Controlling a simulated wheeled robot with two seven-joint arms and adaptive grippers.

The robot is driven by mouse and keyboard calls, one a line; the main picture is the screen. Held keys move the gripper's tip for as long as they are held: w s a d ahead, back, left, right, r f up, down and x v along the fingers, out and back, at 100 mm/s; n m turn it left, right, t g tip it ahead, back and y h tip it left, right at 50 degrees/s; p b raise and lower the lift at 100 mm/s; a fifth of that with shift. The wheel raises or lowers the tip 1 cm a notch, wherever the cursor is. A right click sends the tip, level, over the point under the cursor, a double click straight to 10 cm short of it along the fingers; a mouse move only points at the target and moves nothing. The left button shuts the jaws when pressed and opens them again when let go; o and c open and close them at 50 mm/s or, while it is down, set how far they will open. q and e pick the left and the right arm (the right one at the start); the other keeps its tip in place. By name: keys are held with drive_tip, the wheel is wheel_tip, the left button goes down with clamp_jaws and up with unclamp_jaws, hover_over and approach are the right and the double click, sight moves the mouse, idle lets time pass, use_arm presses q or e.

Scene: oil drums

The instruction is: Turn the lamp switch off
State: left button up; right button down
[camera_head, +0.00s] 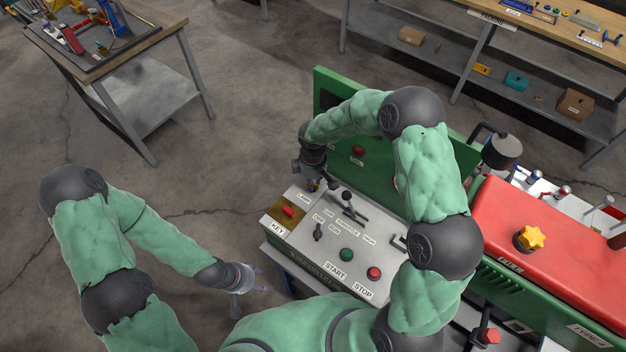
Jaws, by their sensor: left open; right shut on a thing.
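The grey control panel (328,237) has a LAMP label (304,197) at its upper left. My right gripper (316,184) reaches down from above onto the panel beside that label. It is shut on the lamp switch, which the fingers mostly hide, so I cannot tell which way it points. My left gripper (255,283) is open and empty, low and to the left of the panel, apart from it.
Near the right gripper are a red key (289,211), an OFF/RUN toggle (318,231) and a throttle lever (354,213). A green START button (346,255) and red STOP button (374,273) sit at the front. A green upright board (335,100) stands behind.

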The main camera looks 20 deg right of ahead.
drive_tip(key=shift+n, duration=1.1)
drive_tip(key=shift+p, duration=0.3)
drive_tip(key=c, duration=1.1)
unclamp_jaws()
drive_tip(key=shift+c, duration=0.2)
wheel_tip(320, 180, up, 12)
